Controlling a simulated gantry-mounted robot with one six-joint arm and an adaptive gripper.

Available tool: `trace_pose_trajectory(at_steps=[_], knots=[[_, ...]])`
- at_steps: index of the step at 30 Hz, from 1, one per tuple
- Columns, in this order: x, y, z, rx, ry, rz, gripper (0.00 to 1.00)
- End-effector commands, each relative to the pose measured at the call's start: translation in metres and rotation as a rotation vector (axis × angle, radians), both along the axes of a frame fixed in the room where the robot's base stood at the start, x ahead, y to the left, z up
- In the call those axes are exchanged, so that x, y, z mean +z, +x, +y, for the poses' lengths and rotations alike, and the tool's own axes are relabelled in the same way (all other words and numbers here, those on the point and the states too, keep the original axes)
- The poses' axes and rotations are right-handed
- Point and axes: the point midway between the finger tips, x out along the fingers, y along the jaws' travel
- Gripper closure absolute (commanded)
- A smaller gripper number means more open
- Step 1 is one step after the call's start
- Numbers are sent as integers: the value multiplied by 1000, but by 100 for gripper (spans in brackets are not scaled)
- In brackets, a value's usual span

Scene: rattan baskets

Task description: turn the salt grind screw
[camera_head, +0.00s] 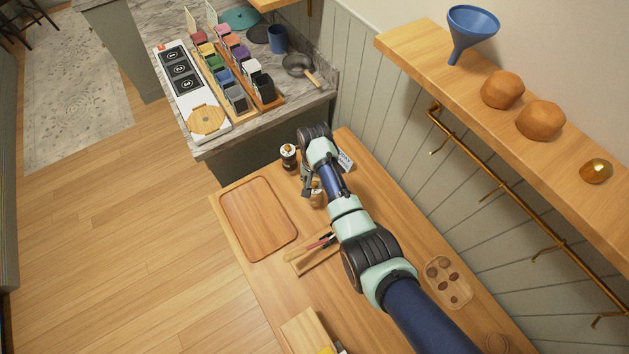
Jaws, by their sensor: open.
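Two small grinder-like jars stand on the wooden table. A dark jar with a pale top (288,156) stands upright at the table's far end, left of my arm. An amber-brown jar (317,196) stands nearer, partly hidden by my gripper and arm. I cannot tell which one is the salt, and the grind screw is too small to make out. My gripper (309,187) is open, just beside or above the amber-brown jar. I cannot tell whether it touches it.
An empty wooden tray (225,205) lies left of the jars. A small white card (345,161) stands right of my arm. A wooden holder with utensils (302,259) and a board with small items (429,275) lie nearer. A wooden shelf (420,62) runs along the right wall.

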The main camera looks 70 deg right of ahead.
Motion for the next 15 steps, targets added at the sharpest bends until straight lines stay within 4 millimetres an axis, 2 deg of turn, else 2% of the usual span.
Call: trace_pose_trajectory(at_steps=[1,10,15], knots=[[0,0,0,0,0,0,51],[0,0,0,0,0,0,100],[3,0,0,30,0,0,100]])
